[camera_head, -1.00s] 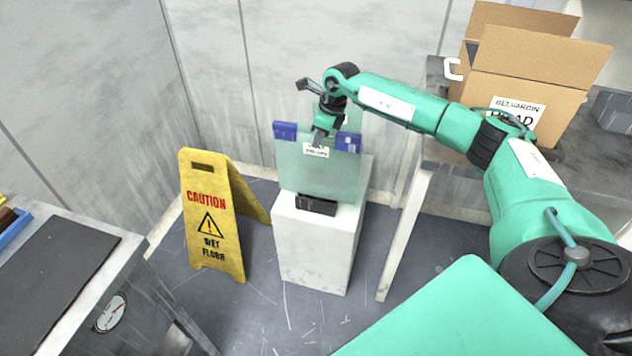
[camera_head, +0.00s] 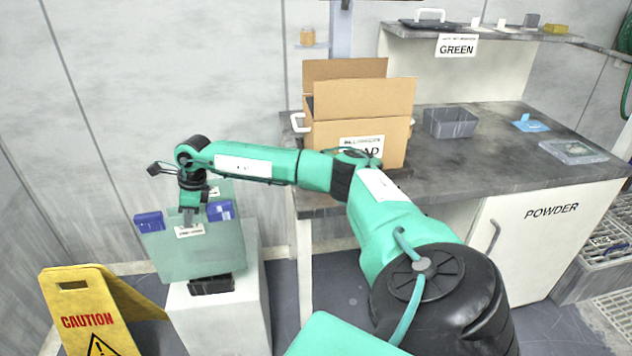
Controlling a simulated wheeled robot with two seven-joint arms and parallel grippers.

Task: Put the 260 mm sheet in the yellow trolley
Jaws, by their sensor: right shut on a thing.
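A clear greenish glass sheet (camera_head: 185,258) with blue corner pieces and a small white label stands upright at a white pedestal (camera_head: 215,318), its lower edge by a black block (camera_head: 211,284) on top. I cannot tell if it touches the block. My right gripper (camera_head: 189,217) points down and is shut on the sheet's upper edge, between the blue corners. More greenish glass with a white label (camera_head: 215,190) shows behind the gripper; I cannot tell if it is a second sheet. The size marking is too small to read. No yellow trolley shows. My left gripper is out of view.
A yellow caution sign (camera_head: 85,312) stands left of the pedestal. To the right, a grey workbench (camera_head: 480,165) bears an open cardboard box (camera_head: 360,115) and a grey bin (camera_head: 450,122). A cabinet marked POWDER (camera_head: 545,225) is below. Walls close off the back.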

